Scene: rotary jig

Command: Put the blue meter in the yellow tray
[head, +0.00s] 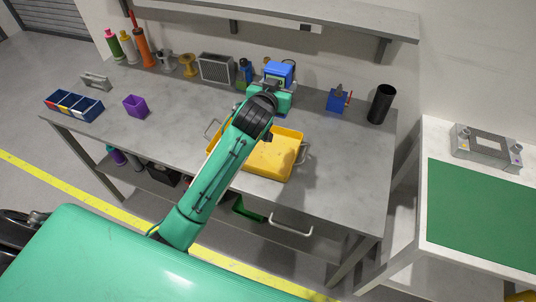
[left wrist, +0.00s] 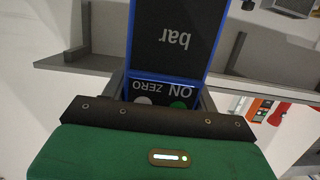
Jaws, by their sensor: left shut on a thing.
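The blue meter (head: 280,70) is held up above the back part of the workbench. In the left wrist view the meter (left wrist: 178,40) shows a dark face reading "bar", with "ON" and "ZERO" buttons below, upside down. My left gripper (head: 274,84) is shut on the meter; its fingers are mostly hidden behind its own body. The yellow tray (head: 270,160) lies on the bench, nearer the front than the meter, with metal handles at its sides. My arm covers the tray's left part. The tray's visible floor looks empty. My right gripper is not in view.
A blue tool holder (head: 338,101) and black cylinder (head: 381,103) stand to the right. A purple bin (head: 135,106) is left. A shelf (head: 290,20) runs above the bench's back.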

